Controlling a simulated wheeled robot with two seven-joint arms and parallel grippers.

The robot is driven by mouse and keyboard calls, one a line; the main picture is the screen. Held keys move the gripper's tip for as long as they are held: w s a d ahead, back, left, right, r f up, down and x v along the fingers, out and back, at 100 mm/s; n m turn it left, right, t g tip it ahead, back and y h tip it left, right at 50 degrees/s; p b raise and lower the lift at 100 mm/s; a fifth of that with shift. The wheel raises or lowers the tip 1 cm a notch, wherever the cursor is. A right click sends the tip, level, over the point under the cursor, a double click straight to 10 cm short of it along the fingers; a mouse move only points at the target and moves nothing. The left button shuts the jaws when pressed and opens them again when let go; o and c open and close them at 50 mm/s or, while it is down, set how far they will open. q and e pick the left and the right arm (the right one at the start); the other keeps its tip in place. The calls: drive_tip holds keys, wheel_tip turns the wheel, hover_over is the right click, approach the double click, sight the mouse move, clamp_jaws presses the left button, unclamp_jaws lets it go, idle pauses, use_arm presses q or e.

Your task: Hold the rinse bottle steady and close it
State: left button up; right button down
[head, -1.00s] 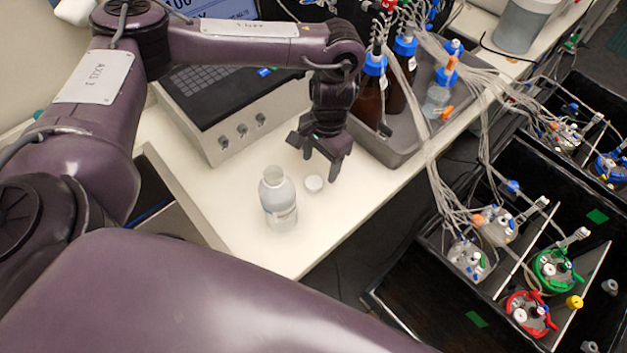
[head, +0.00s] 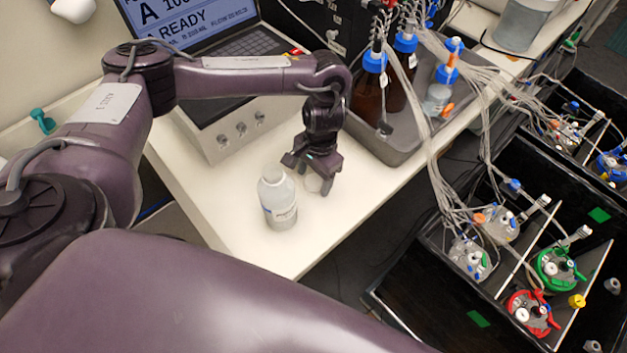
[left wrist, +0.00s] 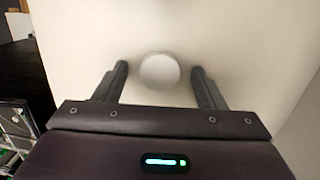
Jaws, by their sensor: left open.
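My right gripper is not seen.
A grey instrument with knobs (head: 225,138) and a screen stands behind the bottle. A grey tray (head: 390,148) with brown bottles and tubing stands to the right. The bench's front edge runs close to the bottle. Black bins (head: 410,300) with vessels are at right.

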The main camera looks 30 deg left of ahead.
sight(314, 180)
use_arm(q)
drive_tip(key=c, duration=0.9)
drive_tip(key=shift+c, duration=0.7)
drive_tip(key=shift+r, duration=0.1)
drive_tip(key=shift+r, duration=0.55)
wheel_tip(314, 180, up, 19)
drive_tip(key=p, duration=0.3)
drive_tip(key=shift+f, duration=0.1)
